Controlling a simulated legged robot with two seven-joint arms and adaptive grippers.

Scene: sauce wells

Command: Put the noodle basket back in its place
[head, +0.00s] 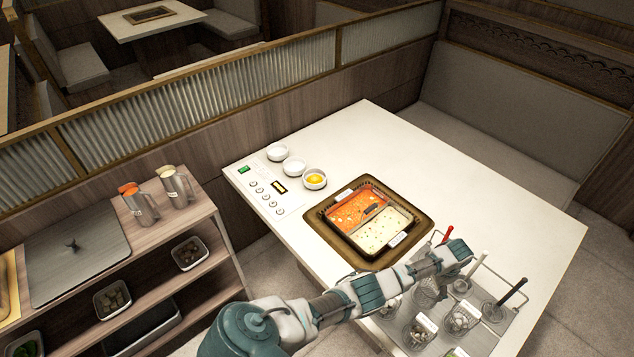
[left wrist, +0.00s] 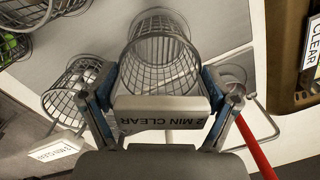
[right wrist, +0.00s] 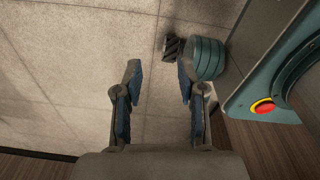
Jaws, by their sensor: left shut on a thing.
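My left gripper (head: 458,252) is shut on the label plate of a wire noodle basket (head: 428,292). In the left wrist view the gripper (left wrist: 160,88) has a finger on each side of the plate marked "2 MIN CLEAR". The basket (left wrist: 160,55) looks empty there. A red handle (head: 447,234) shows beside the gripper. The basket is over the grey rack tray (head: 512,312), right of the hot pot. I cannot tell if it rests in the tray. My right gripper (right wrist: 159,82) is open and empty above the floor, outside the head view.
Other wire baskets with food (head: 461,318) stand close by, with white and black handles (head: 513,292). The divided hot pot (head: 339,219) holds red and pale broth. Small bowls (head: 315,179) stand beyond it. The table's far right (head: 480,180) is clear. A side shelf (head: 190,222) stands left.

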